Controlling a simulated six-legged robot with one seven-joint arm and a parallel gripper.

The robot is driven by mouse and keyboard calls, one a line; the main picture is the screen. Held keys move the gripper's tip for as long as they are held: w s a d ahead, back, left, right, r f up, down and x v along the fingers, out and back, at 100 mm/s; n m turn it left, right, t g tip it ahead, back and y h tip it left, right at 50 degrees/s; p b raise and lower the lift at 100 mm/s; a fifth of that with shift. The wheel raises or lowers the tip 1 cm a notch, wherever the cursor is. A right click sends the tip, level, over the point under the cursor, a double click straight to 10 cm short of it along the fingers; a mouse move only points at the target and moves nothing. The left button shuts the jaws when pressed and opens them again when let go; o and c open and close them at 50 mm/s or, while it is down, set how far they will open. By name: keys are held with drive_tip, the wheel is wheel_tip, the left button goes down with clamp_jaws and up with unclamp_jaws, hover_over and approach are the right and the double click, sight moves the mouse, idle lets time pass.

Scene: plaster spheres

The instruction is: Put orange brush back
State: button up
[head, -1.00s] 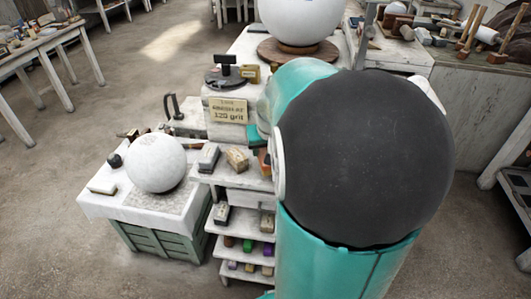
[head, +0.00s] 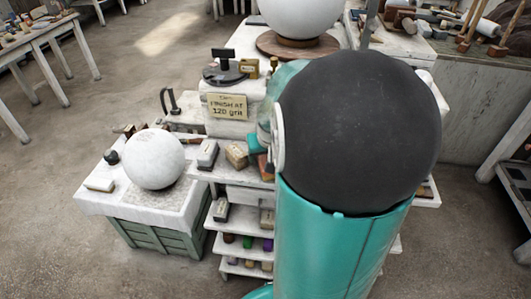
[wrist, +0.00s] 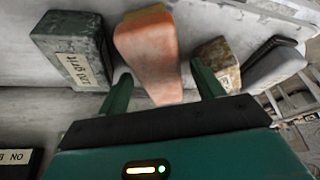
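The orange brush (wrist: 147,50) appears in the wrist view as a pale-orange, wedge-shaped block on a white shelf, its narrower end toward me. My gripper (wrist: 160,72) is open, with one green finger on each side of the brush's near end. Gaps show between the brush and both fingers, so it is not gripped. In the head view, a small orange patch (head: 265,167) shows beside my arm on the shelf top and may be the same brush. My arm hides most of the gripper there.
In the wrist view, a dark green labelled block (wrist: 72,48) stands left of the brush; a tan block (wrist: 218,62) and a grey one (wrist: 273,68) stand right. In the head view, a white sphere (head: 153,159) rests on a cloth-covered crate, and a sign (head: 228,107) stands behind the shelf.

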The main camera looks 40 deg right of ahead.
drive_tip(key=shift+r, duration=0.15)
drive_tip(key=v, duration=1.2)
idle(0.3)
